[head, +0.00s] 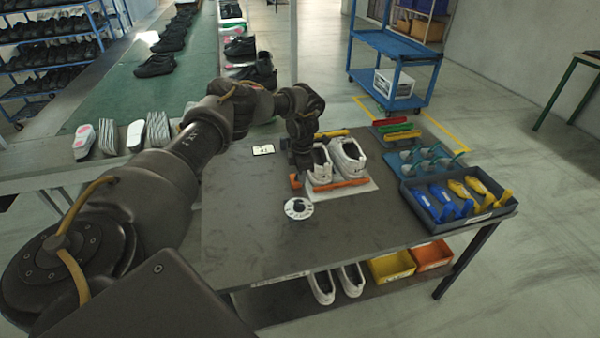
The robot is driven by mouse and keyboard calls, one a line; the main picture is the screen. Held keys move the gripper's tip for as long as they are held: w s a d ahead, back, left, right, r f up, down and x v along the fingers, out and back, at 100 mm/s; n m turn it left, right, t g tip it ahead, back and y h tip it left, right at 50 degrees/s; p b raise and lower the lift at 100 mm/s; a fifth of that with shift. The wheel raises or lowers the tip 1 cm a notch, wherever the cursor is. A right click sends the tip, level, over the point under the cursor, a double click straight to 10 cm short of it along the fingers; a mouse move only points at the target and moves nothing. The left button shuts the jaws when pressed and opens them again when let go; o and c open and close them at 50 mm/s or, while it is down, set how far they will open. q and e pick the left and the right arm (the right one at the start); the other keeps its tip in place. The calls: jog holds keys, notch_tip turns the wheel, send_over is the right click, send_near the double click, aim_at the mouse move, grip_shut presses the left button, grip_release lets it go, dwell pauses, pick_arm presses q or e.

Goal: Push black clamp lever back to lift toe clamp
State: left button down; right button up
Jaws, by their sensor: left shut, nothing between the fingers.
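A pair of white shoes (347,157) sits side by side on a white plate (362,188) on the grey table. An orange bar (345,184) lies across the shoes' near ends, and a yellow bar (332,133) shows behind them. My left gripper (301,168) points down, shut and empty, at the left side of the shoes, close to the orange bar's left end. I cannot tell whether it touches anything. I cannot make out the black clamp lever or the toe clamp apart from the dark gripper. My right gripper is not in view.
A round white dial with a black knob (298,208) lies in front of the shoes. A dark tray (436,229) of blue and yellow tools stands at the right, with more coloured tools (397,127) behind. The table's front left area is clear.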

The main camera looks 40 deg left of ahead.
pick_arm(q)
notch_tip(320, 180, up, 7)
jog(key=p, duration=0.5)
dwell(0.6)
